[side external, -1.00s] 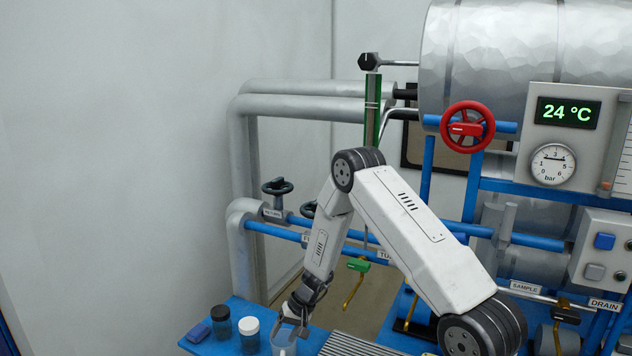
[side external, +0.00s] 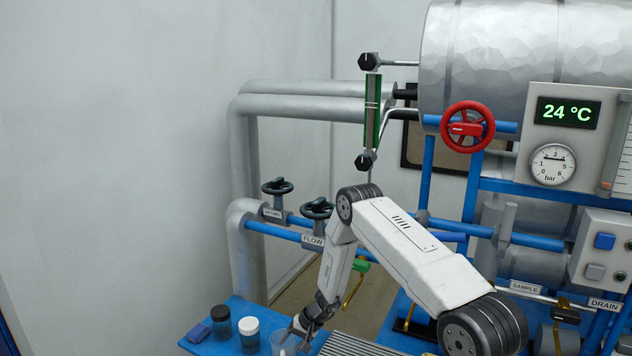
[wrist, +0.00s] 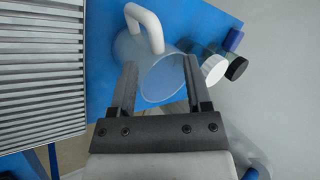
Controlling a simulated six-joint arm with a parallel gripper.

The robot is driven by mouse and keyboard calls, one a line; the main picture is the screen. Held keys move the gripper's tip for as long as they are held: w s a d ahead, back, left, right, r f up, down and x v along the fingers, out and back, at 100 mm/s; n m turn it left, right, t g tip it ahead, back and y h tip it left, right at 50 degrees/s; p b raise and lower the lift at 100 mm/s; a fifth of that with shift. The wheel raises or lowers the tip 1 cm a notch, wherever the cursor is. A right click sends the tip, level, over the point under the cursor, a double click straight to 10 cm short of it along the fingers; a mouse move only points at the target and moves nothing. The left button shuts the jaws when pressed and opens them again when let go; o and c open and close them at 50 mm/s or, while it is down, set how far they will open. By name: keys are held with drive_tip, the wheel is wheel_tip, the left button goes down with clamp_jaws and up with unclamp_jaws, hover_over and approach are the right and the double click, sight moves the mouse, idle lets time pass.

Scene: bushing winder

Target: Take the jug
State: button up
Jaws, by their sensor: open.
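The jug (wrist: 128,48) is a translucent pale vessel with a white handle (wrist: 146,26). In the wrist view its round mouth faces the camera, between the two dark fingers of my gripper (wrist: 159,64). The fingers are open, one on each side of the jug; I cannot tell whether either touches it. In the side view the jug (side external: 284,344) stands on the blue surface at the bottom edge, partly cut off, with my gripper (side external: 301,331) at its upper right.
A white-capped jar (side external: 249,334), a black-capped jar (side external: 221,325) and a blue block (side external: 199,332) sit left of the jug on the blue bench (side external: 240,304). A ribbed grey grating (side external: 350,345) lies to the right. Pipes with valve wheels (side external: 316,208) run behind.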

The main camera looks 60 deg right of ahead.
sight(284, 353)
drive_tip(key=shift+w+f, duration=0.15)
drive_tip(key=shift+f, duration=0.1)
drive_tip(key=shift+a, duration=0.1)
drive_tip(key=shift+s+x, duration=0.1)
drive_tip(key=shift+x, duration=1.2)
drive_tip(key=shift+s+x, duration=0.15)
drive_tip(key=shift+x, duration=1.15)
clamp_jaws()
